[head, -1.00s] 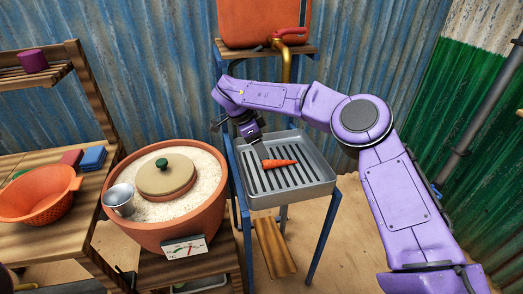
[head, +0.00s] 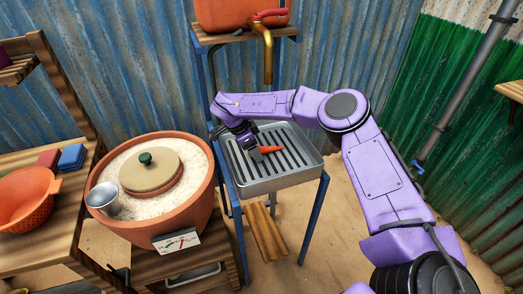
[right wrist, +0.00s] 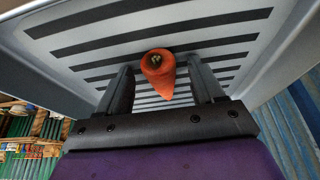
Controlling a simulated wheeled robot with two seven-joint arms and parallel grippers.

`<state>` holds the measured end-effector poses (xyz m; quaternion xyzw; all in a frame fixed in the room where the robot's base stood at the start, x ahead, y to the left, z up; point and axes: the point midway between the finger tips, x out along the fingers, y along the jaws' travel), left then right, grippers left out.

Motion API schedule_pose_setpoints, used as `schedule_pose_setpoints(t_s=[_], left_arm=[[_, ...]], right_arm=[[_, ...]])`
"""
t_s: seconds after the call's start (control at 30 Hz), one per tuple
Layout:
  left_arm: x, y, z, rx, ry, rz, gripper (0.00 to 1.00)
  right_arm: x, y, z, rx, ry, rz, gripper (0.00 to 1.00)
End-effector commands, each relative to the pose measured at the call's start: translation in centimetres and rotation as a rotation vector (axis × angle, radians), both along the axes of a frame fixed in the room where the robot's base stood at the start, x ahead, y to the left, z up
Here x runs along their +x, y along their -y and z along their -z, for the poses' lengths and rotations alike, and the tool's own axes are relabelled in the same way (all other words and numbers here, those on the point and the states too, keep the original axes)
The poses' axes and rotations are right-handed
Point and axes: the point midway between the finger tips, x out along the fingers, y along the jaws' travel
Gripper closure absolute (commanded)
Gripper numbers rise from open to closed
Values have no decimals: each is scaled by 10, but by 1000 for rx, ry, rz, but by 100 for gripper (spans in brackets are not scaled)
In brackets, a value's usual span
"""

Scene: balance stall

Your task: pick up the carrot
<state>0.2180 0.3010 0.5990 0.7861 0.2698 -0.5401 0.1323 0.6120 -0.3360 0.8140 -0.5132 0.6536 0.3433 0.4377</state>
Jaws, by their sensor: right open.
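The orange carrot (head: 269,149) lies on the slatted grey metal tray (head: 291,181) of the blue-legged stand. My right gripper (head: 251,152) is low over the tray at the carrot's left end. My left gripper is not in view.
A large clay pot (head: 190,206) of sand with a lidded inner pot (head: 151,171) and a metal cup (head: 105,200) stands left of the tray. A brass tap (head: 267,58) hangs above behind it. An orange colander (head: 27,198) is on the left table.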

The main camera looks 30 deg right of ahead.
Motion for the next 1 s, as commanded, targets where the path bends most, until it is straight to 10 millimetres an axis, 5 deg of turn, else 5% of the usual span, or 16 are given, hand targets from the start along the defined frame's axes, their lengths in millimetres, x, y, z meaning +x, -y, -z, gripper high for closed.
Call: schedule_pose_setpoints(t_s=[0.1, 0.27, 0.67, 0.83, 1.0], left_arm=[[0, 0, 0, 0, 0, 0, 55], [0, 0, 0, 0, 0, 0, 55], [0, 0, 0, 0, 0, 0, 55], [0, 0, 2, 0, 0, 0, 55], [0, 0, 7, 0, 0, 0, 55]], right_arm=[[0, 0, 0, 0, 0, 0, 39], [0, 0, 0, 0, 0, 0, 91], [1, 0, -9, 0, 2, -1, 93], [-2, 0, -38, 0, 4, -2, 93], [-43, -6, -86, 1, 7, -3, 93]])
